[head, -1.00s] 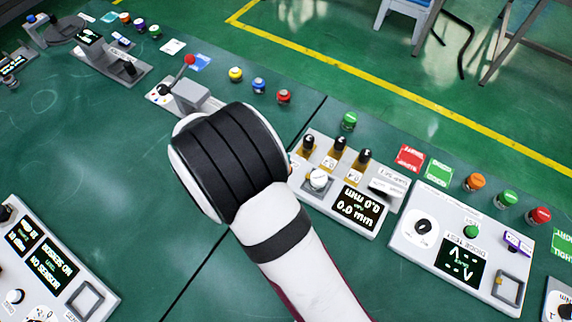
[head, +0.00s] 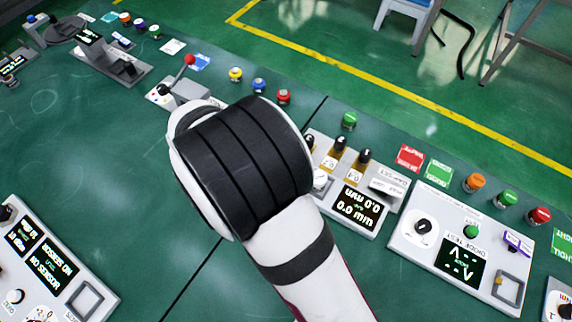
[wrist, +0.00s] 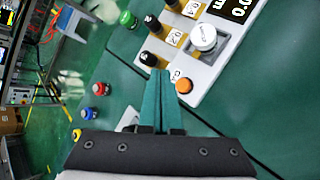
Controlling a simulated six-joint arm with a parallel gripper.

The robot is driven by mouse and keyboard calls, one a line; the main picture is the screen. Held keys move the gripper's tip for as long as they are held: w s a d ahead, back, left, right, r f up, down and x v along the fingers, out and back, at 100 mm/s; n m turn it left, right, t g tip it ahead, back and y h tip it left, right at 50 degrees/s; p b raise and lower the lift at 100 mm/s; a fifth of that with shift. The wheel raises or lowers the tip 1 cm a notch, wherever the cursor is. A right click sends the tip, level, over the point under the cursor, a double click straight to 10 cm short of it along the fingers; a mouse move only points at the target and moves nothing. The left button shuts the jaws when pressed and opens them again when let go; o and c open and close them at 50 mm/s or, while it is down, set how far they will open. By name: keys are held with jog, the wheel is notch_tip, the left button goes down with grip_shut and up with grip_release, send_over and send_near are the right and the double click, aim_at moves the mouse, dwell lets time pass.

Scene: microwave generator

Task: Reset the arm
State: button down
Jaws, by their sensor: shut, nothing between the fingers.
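My gripper (wrist: 161,78) shows in the wrist view with its two teal fingers together and nothing between them.
The panel reading 0.0 mm (head: 357,201) and the diode test panel (head: 440,240) stand to the right. A red-tipped lever device (head: 182,85) stands behind my arm. Coloured buttons, including a blue one (head: 259,86), line the back.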

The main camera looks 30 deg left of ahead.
jog(key=d+r+m+g+h, duration=0.1)
jog(key=d+r+m+g, duration=0.3)
jog(key=d, duration=0.5)
jog(key=d+r+m+g+h, duration=0.1)
jog(key=d+r+m, duration=0.2)
jog(key=d+m, duration=0.45)
jog(key=s+d+r+m+g+y, duration=0.35)
jog(key=s+d+m, duration=0.5)
jog(key=d, duration=0.35)
jog(key=s+m+y, duration=0.4)
jog(key=s+m, duration=0.3)
jog(key=shift+m, duration=0.4)
jog(key=shift+w, duration=0.1)
